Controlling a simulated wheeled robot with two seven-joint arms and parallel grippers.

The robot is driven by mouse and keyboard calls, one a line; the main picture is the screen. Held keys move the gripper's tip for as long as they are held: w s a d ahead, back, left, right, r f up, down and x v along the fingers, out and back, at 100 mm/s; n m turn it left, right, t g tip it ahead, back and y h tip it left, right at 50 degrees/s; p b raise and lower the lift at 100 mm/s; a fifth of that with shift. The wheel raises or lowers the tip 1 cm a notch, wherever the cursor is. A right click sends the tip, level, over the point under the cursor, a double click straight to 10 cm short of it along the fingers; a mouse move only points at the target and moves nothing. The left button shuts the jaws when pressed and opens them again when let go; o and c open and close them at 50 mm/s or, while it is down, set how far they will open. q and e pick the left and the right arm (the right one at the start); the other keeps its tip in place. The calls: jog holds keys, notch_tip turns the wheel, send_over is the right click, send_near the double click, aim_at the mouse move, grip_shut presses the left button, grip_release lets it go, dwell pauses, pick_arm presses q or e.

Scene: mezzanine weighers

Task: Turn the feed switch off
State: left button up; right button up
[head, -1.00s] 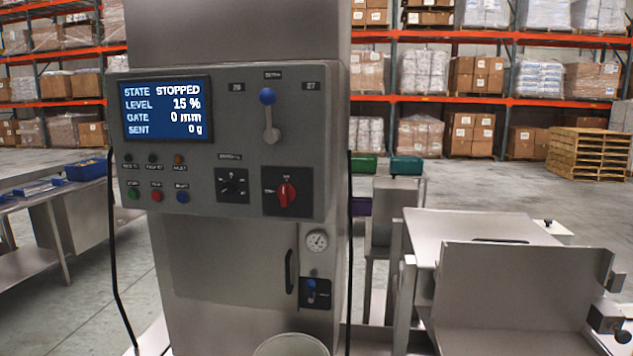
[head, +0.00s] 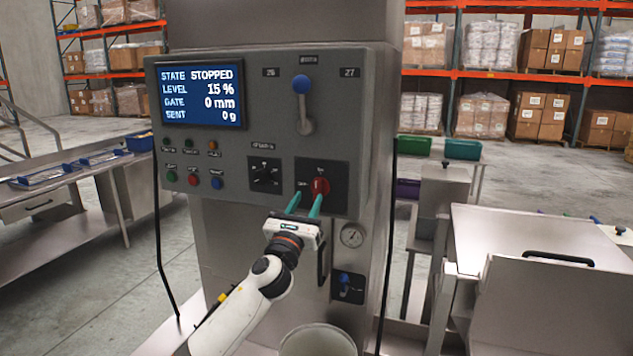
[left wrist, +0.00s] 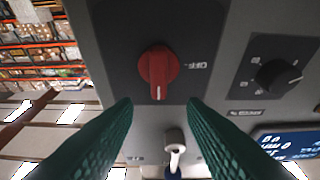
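The feed switch, a red rotary knob (head: 320,186) on a dark plate, sits at the lower right of the grey control panel (head: 235,140). In the left wrist view the knob (left wrist: 158,68) has its white mark towards the bottom of the picture, not at the OFF label (left wrist: 203,66) on its right. My left gripper (head: 306,196) is open, its green fingers reaching up at the panel just below and left of the knob. In the left wrist view the fingertips (left wrist: 158,104) are spread, with nothing between them. Contact cannot be told. My right gripper is out of view.
A black selector knob (head: 265,174) is left of the red one. A blue-tipped lever (head: 302,105) is above. The display (head: 201,95) reads STOPPED, level 15 %. Coloured buttons (head: 193,181) sit lower left.

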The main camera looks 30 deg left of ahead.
aim_at(316, 184)
pick_arm(q)
jog(key=p+x, duration=0.1)
jog(key=x, duration=0.5)
jog(key=shift+w, duration=0.1)
jog(key=shift+c, duration=0.4)
